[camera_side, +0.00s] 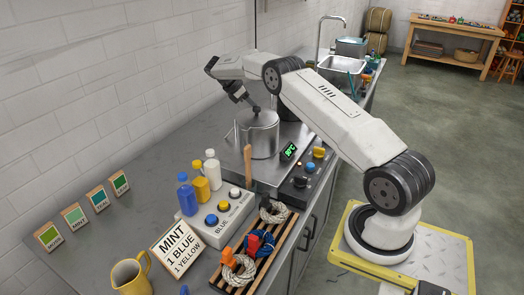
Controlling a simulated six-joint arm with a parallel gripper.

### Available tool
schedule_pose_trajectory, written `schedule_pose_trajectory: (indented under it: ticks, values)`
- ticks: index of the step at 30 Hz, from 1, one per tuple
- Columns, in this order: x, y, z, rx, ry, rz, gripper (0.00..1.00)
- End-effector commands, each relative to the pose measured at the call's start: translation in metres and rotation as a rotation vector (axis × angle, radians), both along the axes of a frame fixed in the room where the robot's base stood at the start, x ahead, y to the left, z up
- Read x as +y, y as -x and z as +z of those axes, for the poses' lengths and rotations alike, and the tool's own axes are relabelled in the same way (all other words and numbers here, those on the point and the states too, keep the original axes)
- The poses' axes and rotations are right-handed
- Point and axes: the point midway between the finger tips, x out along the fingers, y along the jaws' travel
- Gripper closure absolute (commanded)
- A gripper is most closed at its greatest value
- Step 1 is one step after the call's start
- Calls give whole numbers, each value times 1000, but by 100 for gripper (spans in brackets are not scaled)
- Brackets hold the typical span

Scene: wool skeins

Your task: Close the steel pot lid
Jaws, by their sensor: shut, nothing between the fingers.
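The steel pot (263,143) stands on the grey counter, in the middle of the view. My gripper (256,109) is shut and empty, pointing down at the top of the pot. Its fingertips are at or just above the pot's top; whether they touch it I cannot tell. The lid is too small and too close in colour to the pot to make out clearly, so its angle cannot be told.
In front stand a wooden stick (248,167), blue (187,197), yellow and white bottles, a button box (217,219) and a slatted rack with wool skeins (238,270). A tiled wall is behind.

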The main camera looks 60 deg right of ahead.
Motion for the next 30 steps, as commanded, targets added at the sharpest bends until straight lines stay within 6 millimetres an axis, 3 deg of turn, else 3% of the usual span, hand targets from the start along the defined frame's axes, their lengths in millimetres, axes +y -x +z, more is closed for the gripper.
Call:
schedule_pose_trajectory:
  ticks: [11,30]
  values:
    - [3,-4,5,0,0,1,100]
    - [24,-27,41,0,2,1,100]
